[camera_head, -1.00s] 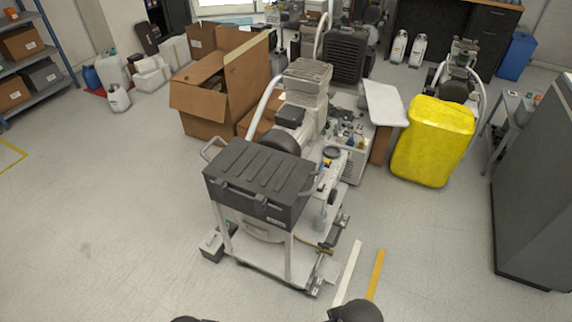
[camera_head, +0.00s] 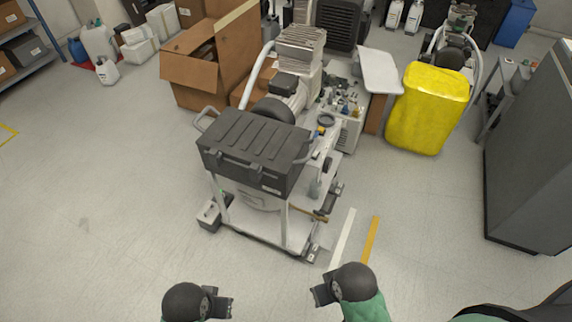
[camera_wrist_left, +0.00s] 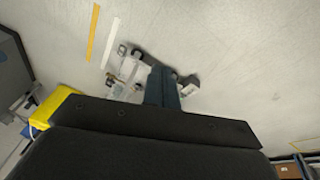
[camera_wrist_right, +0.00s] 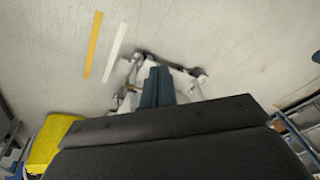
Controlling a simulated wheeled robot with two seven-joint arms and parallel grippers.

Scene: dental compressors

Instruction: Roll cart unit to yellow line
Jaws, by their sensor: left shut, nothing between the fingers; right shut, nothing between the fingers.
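The cart unit (camera_head: 285,215) stands on the floor in the middle of the head view, a white frame with a black case (camera_head: 255,153) and a compressor (camera_head: 290,85) behind it. A grey handle (camera_head: 207,118) shows at its left side. The yellow line (camera_head: 369,240) lies on the floor to the cart's right, beside a white line (camera_head: 343,238). My left gripper (camera_head: 228,307) and right gripper (camera_head: 318,293) are in front of the cart, apart from it. Both are shut and empty; their fingers also show in the left wrist view (camera_wrist_left: 162,88) and right wrist view (camera_wrist_right: 157,86).
Open cardboard boxes (camera_head: 205,75) stand behind the cart at left. A small grey block (camera_head: 209,215) sits by the cart's left wheel. The floor at left is clear.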

